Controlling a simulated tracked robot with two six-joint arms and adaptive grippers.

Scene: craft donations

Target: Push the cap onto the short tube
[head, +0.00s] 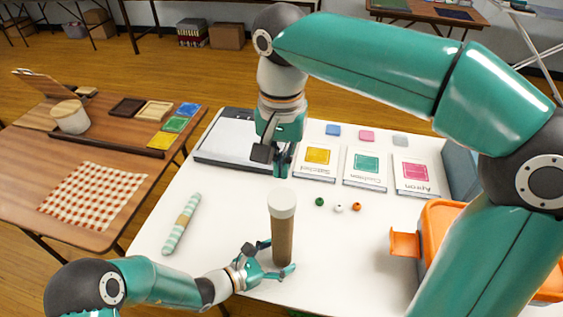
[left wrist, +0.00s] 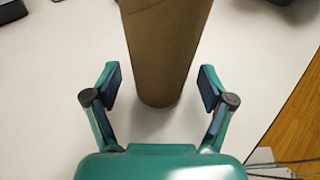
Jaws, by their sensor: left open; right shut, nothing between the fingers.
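A brown cardboard tube (head: 282,240) stands upright on the white table, with a white cap (head: 282,204) over its top end. I cannot tell how far down the cap sits. My left gripper (head: 277,258) is open low at the tube, with a finger on either side. In the left wrist view the tube (left wrist: 163,50) rises between and beyond the open fingers, with gaps to both; the cap is out of that view. My right gripper (head: 272,161) is shut and empty, pointing down behind the tube in the picture, near the grey tray.
A striped roll (head: 181,223) lies left of the tube. Small green, white and orange beads (head: 339,208) lie to its right. Labelled cards (head: 366,169) and a grey tray (head: 228,133) are behind. An orange box (head: 440,225) stands at the right. Table around the tube is clear.

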